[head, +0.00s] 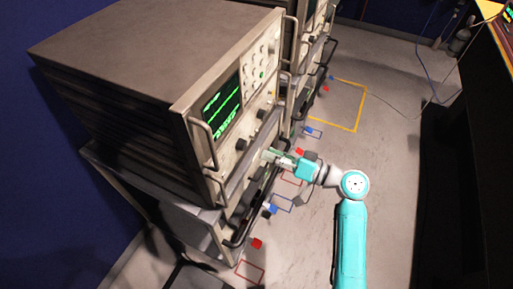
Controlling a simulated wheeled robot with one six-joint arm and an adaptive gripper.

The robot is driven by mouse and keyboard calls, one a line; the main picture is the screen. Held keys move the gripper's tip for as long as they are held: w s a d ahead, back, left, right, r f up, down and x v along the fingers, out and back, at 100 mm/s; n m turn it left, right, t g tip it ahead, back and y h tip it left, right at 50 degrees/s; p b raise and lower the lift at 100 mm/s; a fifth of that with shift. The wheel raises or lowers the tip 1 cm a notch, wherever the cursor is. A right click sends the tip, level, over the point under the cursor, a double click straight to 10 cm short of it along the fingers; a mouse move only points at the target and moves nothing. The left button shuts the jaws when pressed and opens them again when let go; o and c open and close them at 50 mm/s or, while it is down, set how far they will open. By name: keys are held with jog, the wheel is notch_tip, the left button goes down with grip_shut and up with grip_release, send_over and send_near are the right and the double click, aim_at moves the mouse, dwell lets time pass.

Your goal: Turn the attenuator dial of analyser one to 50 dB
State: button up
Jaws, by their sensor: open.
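A large grey-brown analyser (150,70) stands on a cart, its front panel facing right, with a lit green screen (222,105). No label tells me whether it is analyser one. Dark round knobs show on the panel, one below the screen (241,143) and one to its right (261,114). I cannot tell which is the attenuator dial or read any dB setting. My gripper (268,156) is open at the lower right of the front panel, pointing left at it. Its fingertips are small here; whether they touch or surround a dial cannot be told.
A second similar analyser (313,22) stands behind. Handles (202,141) stick out from the near front panel. Red and blue blocks (257,243) and taped outlines lie on the floor along the cart (150,189). The grey floor (395,150) to the right is mostly clear.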

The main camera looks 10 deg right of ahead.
jog(key=shift+v, duration=2.35)
jog(key=s+f+m+t+h, duration=0.2)
jog(key=s+f+m+h, duration=0.4)
jog(key=s+f+h, duration=0.8)
jog(key=s+d, duration=0.2)
jog(key=s, duration=1.3)
jog(key=s+r+n+t, duration=0.2)
jog(key=s+r+n, duration=0.2)
jog(key=s+r, duration=0.4)
notch_tip(320, 180, up, 2)
jog(key=shift+h, duration=0.3)
jog(key=shift+s+d, duration=0.1)
jog(key=shift+d, duration=0.05)
